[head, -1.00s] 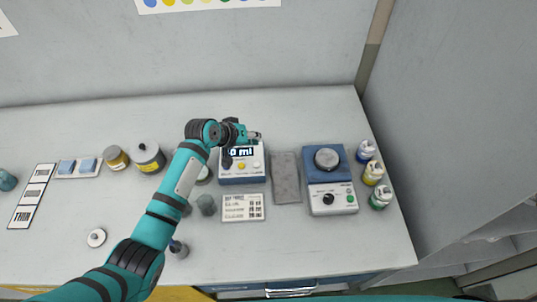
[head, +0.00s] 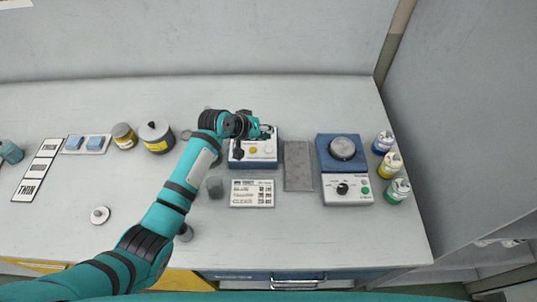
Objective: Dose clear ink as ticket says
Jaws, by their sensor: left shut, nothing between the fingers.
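The ticket (head: 252,200) lies flat on the bench, with rows that seem to read BLUE, YELLOW and CLEAR; its figures are too small to read. Behind it stands a blue and white dosing unit (head: 240,158) with a yellow button and a pale one. My left gripper (head: 268,132) is shut and empty over the back of this unit and hides its display. A grey cup (head: 215,188) stands left of the ticket, close to my left arm. I cannot make out which container holds clear ink. My right gripper is not in view.
A grey mat (head: 298,168) and a blue machine with a round plate and a knob (head: 342,188) are right of the unit. Blue, yellow (head: 390,165) and green bottles line the right. Tins (head: 156,140), a label strip (head: 36,172) and a white lid (head: 100,215) are left.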

